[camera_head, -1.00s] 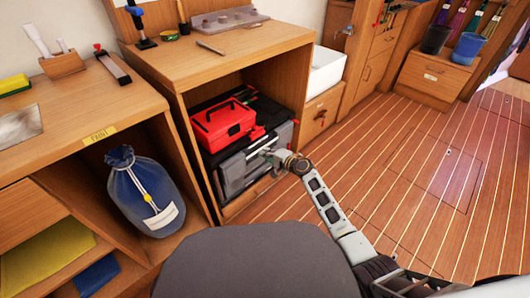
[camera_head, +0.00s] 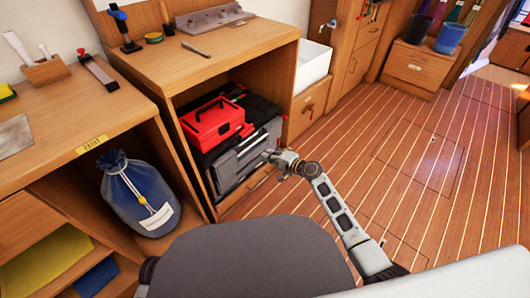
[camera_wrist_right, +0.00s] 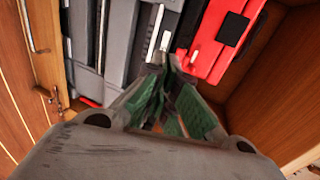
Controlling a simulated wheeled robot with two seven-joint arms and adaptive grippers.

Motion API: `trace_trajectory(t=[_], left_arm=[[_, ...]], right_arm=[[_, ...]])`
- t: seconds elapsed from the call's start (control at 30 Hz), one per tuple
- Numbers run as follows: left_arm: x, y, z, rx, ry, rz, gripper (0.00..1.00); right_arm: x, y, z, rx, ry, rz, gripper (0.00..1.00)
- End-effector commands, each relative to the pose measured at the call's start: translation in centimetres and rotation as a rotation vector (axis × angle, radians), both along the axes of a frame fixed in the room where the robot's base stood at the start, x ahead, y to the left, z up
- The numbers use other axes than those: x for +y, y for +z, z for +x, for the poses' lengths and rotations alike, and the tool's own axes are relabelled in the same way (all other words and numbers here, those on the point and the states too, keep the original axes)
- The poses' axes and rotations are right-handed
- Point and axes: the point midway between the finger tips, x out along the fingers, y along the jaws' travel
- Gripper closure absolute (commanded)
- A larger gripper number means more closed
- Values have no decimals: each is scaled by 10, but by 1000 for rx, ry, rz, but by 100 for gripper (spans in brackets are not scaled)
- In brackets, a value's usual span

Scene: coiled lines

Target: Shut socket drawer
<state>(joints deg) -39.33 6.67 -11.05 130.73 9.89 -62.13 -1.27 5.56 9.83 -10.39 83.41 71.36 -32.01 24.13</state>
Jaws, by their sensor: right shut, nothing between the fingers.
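A grey tool chest (camera_head: 240,161) with drawer fronts sits low in the open wooden cabinet, under a red toolbox (camera_head: 212,122). In the right wrist view the chest (camera_wrist_right: 97,40) shows its grey fronts and pale metal strips, with the red toolbox (camera_wrist_right: 222,40) beside it. Which front is the socket drawer, and how far it stands out, I cannot tell. My right gripper (camera_head: 268,155) is shut and empty at the chest's front. Its fingertips (camera_wrist_right: 168,62) are close to the fronts in the wrist view; contact is unclear. My left gripper is out of view.
The wooden cabinet (camera_head: 200,65) surrounds the chest with side walls and a top. A blue bag (camera_head: 140,195) stands in the left compartment. A white basin (camera_head: 313,66) is right of the cabinet. The striped wooden floor (camera_head: 400,150) to the right is clear.

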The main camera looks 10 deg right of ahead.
Motion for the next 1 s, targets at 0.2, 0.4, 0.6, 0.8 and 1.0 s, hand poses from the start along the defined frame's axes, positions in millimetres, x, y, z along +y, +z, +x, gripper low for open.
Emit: trace_trajectory(t=[0.2, 0.4, 0.6, 0.8, 1.0], left_arm=[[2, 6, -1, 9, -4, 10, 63], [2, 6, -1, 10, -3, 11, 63], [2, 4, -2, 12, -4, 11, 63], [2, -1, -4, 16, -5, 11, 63], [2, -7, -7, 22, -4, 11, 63]], right_arm=[[-5, 3, -7, 0, 0, -1, 100], [-6, 3, -7, -1, 0, -1, 100], [-5, 1, -8, 2, 0, -1, 86], [-15, -24, -22, 32, -1, -20, 62], [-34, -59, -44, 73, 18, -81, 62]])
